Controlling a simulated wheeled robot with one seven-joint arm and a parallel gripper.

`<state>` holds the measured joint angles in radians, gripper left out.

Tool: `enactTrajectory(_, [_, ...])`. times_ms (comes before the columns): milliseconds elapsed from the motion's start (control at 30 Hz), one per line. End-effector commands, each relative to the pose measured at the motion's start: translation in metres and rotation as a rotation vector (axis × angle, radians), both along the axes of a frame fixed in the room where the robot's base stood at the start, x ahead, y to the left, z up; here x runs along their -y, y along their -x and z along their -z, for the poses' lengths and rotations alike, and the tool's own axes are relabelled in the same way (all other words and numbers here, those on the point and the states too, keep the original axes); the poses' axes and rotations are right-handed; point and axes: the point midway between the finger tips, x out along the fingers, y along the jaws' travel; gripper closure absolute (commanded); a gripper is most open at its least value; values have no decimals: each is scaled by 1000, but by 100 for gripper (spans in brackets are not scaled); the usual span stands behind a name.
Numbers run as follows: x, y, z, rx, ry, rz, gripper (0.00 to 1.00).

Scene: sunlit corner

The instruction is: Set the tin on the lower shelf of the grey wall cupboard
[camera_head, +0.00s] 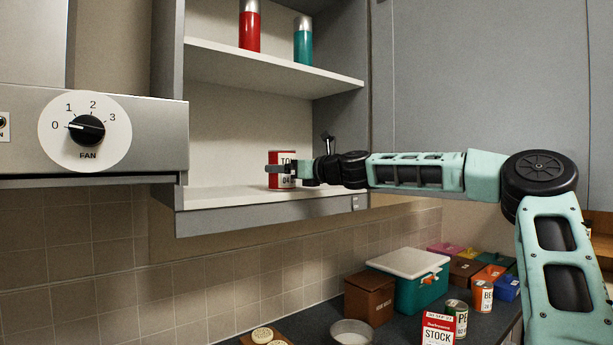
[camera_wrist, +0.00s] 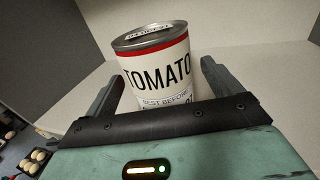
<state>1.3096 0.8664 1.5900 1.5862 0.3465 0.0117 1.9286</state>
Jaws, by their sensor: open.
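The tin (camera_head: 283,158) has a red and white label and stands upright on the lower shelf (camera_head: 225,197) of the grey wall cupboard (camera_head: 275,216). In the wrist view the tin (camera_wrist: 155,67) reads "TOMATO". My gripper (camera_head: 281,171) reaches in from the right at shelf height, around the tin. In the wrist view my gripper (camera_wrist: 165,85) is open, with one finger on each side of the tin. A gap shows between the tin and the right finger; contact at the left finger is unclear. The tin's lower part is hidden by the gripper body.
A red bottle (camera_head: 249,27) and a teal bottle (camera_head: 303,42) stand on the upper shelf (camera_head: 270,65). A fan hood (camera_head: 100,140) is at left. Below are a cool box (camera_head: 408,280), a brown box (camera_head: 370,297), a stock carton (camera_head: 438,329) and a bowl (camera_head: 351,332). The lower shelf's left part is free.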

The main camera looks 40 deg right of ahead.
Motion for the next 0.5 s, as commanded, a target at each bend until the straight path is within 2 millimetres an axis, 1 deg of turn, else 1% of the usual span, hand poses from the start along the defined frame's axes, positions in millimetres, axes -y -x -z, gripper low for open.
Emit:
enactTrajectory(33, [5,11,6,1,2,4,9])
enactTrajectory(200, [14,42,5,0,2,4,9])
enactTrajectory(400, [22,68,2,1,2,3,9])
enactTrajectory(500, [24,76,2,0,1,2,9])
